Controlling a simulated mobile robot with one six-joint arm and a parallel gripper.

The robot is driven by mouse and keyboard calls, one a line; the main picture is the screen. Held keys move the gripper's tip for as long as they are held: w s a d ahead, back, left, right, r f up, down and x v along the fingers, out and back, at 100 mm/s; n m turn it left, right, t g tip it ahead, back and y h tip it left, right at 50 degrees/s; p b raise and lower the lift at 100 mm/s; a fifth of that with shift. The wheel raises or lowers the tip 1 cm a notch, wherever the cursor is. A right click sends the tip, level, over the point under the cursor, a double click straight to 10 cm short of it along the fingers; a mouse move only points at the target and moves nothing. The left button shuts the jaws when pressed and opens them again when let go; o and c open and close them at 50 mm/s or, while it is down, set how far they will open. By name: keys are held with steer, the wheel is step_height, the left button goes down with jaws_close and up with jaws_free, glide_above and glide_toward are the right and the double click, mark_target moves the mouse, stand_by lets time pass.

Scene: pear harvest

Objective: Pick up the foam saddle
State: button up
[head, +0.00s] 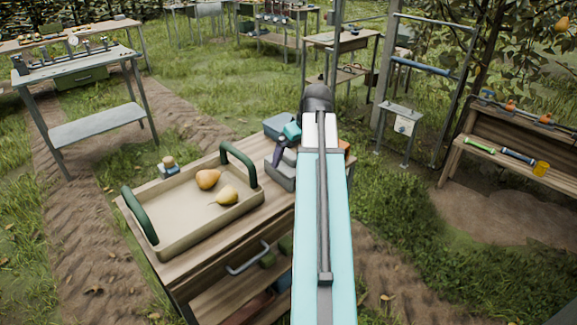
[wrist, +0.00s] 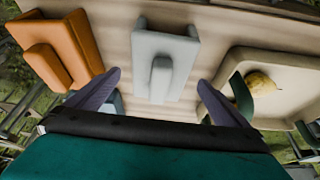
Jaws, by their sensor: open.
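A light grey piece with raised ends and a small block on it, which looks like the foam saddle (wrist: 148,55), lies on the wooden bench top in the wrist view. In the head view it seems to be the grey shape (head: 281,177) right of the tray, partly hidden by my arm. My gripper (wrist: 159,80) is open and empty, its two dark purple fingers on either side of the saddle's near part in the picture. I cannot tell the height gap. In the head view my gripper (head: 281,149) shows just above the grey piece.
An orange piece with a block (wrist: 62,55) lies left of the saddle in the wrist view. A beige tray (head: 178,235) with green handles holds two pears. A blue-grey box (head: 276,124) stands behind my gripper. The bench (head: 235,262) has a drawer handle in front.

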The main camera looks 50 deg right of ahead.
mark_target(288, 163)
steer(key=shift+w+f, duration=0.15)
steer(key=shift+f, duration=0.25)
steer(key=shift+p+x, duration=0.5)
steer(key=shift+x, duration=2.1)
steer(key=shift+w, duration=0.1)
steer(key=c, duration=1.1)
steer(key=shift+r, duration=0.15)
